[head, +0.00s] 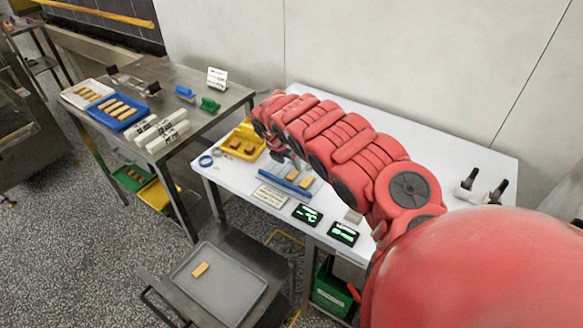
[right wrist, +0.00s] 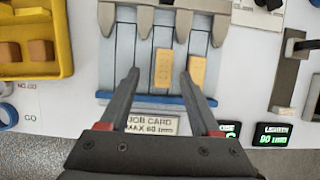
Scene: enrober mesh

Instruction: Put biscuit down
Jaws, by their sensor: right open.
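Two tan biscuits lie on the grey slatted mesh lanes with a blue bar along the near edge (right wrist: 120,98). In the right wrist view one biscuit (right wrist: 164,68) lies in line with the gap between my fingertips, and the other biscuit (right wrist: 197,72) lies just right of the right finger. My right gripper (right wrist: 158,76) is open and holds nothing. I cannot tell its height above the mesh. In the head view the two biscuits (head: 292,174) (head: 306,182) show beside my right gripper (head: 288,158), partly hidden by my red arm. My left gripper is not in view.
A yellow tray (right wrist: 64,20) of brown pieces stands left of the mesh. A job card (right wrist: 150,126) and two displays (head: 307,215) (head: 343,234) lie in front. A grey tray (head: 232,291) with one biscuit (head: 200,269) stands lower left. The side table holds white and blue trays (head: 88,94) (head: 118,112).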

